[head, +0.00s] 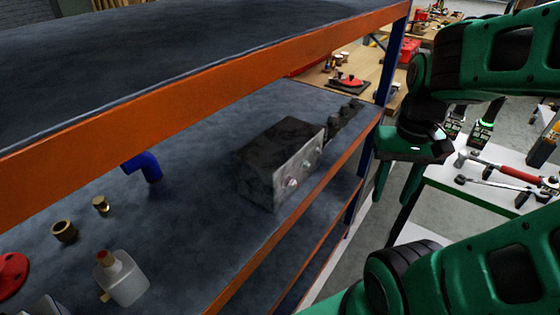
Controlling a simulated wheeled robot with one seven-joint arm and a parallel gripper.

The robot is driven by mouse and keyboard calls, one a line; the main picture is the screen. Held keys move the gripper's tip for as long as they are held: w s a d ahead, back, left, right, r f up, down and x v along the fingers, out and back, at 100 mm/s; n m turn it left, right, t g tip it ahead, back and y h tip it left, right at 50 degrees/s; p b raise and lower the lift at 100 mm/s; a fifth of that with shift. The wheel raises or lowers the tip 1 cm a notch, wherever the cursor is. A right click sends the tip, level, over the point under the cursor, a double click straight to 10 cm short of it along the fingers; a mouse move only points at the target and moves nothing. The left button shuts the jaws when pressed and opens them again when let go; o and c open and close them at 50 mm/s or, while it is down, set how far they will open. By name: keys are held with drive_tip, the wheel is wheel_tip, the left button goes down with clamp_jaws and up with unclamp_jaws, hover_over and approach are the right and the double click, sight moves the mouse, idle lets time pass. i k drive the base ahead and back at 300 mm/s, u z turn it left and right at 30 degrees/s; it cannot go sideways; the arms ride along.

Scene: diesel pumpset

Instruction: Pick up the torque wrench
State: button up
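A slim silver bar tool (490,184) with a dark end lies on the white table at the right of the head view. It looks like the torque wrench, but it is small and I cannot be sure. My gripper (392,200) hangs with its fingers pointing down, left of the white table and beside the shelf's end. Its two green fingers are apart with nothing between them. The tool is to the right of my gripper, apart from it.
A red-handled hammer (510,170) lies just behind the silver tool. Green-and-black devices (482,132) stand at the white table's (432,172) back. The orange-edged shelf (190,105) fills the left, holding a dark metal block (280,160) and a white bottle (124,280).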

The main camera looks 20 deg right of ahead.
sight(541, 182)
drive_tip(key=z, duration=1.75)
drive_tip(key=k, duration=0.85)
drive_tip(key=z, duration=0.25)
drive_tip(key=i, duration=1)
